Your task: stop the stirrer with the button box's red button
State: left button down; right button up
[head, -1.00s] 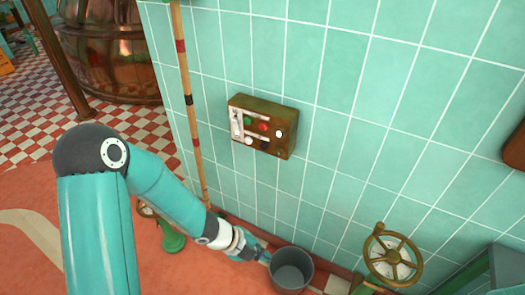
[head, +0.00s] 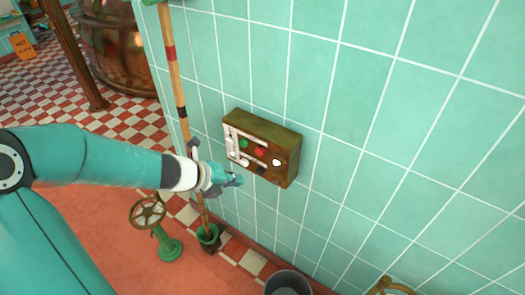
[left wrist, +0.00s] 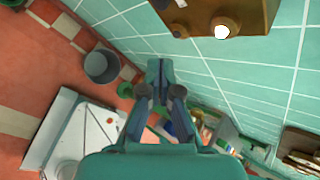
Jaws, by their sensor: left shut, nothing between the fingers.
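The rusty brown button box (head: 285,134) is fixed to the green tiled wall in the middle of the head view. Its red button (head: 260,152) sits between a green button (head: 244,143) and a white button (head: 277,162). My left gripper (head: 238,181) is shut and empty, just below and left of the box's lower edge, apart from the red button. In the left wrist view, the shut fingertips (left wrist: 160,64) point at the wall, with part of the box at the top; the red button is not visible there. My right gripper and the stirrer are not in view.
A banded wooden pole (head: 171,55) stands left of the box, behind my left wrist. A green-based valve wheel (head: 147,212) stands on the floor below my arm. A grey bucket (head: 288,284) is by the wall. A copper kettle (head: 115,45) stands behind.

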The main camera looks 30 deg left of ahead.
aim_at(260, 152)
pick_arm(q)
jog(key=shift+s+a, duration=0.2)
jog(key=shift+a, duration=0.3)
jog(key=shift+w, duration=0.1)
jog(key=w+p, duration=0.2)
jog(key=w, duration=0.6)
jog(key=shift+w+d, duration=0.25)
jog(key=shift+d, duration=0.1)
dwell(1.1)
jog(key=shift+w, duration=0.4)
